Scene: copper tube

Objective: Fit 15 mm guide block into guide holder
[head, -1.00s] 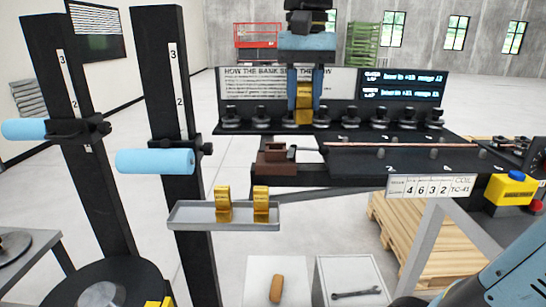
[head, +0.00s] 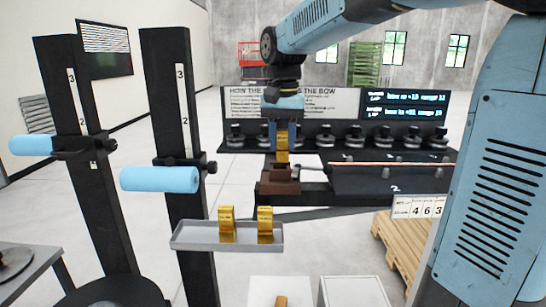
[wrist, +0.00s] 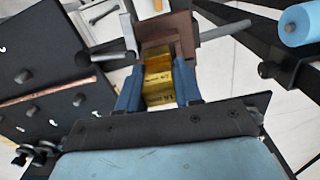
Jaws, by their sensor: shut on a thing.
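My gripper (head: 282,137) points down and is shut on a brass-yellow guide block (head: 282,150). The block also shows between the blue fingers (wrist: 158,95) in the wrist view, with marking on its face too small to read surely. The brown guide holder (head: 280,180) sits at the left end of the black bench. The held block is right above the holder in the head view. In the wrist view the holder (wrist: 168,30) lies just beyond the fingertips. I cannot tell whether block and holder touch.
A grey tray (head: 190,238) holds two more brass blocks (head: 227,224). Two black posts with light blue rollers (head: 160,179) stand at left. A copper tube (head: 385,164) lies along the bench at right. Black knobs (head: 320,137) line the rear panel.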

